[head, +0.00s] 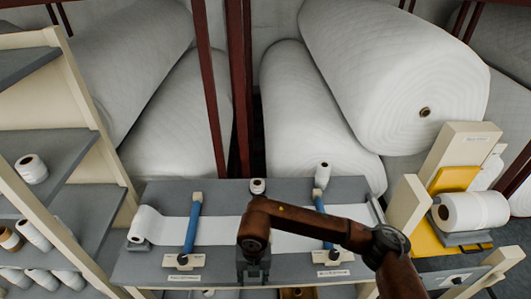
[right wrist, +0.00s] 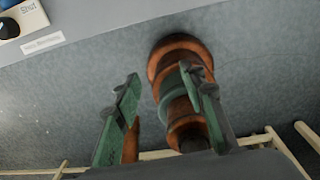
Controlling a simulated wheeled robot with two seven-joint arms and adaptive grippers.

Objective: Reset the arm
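My right arm (head: 310,222) reaches in from the lower right across the grey table (head: 360,190). Its right gripper (head: 253,274) points down over the table's front edge, near the middle. In the right wrist view the two green fingers of the right gripper (right wrist: 162,82) stand apart with nothing held between them. A brown-orange banded part shows behind the right finger; it looks like part of my own body. My left gripper does not show.
White wadding (head: 270,228) runs across the table from a roll (head: 151,225) at the left. Two blue bars (head: 192,222) lie across it. A shelf (head: 75,150) with small rolls stands left. A yellow stand with a white roll (head: 470,211) is right. Big rolls (head: 390,75) fill the back.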

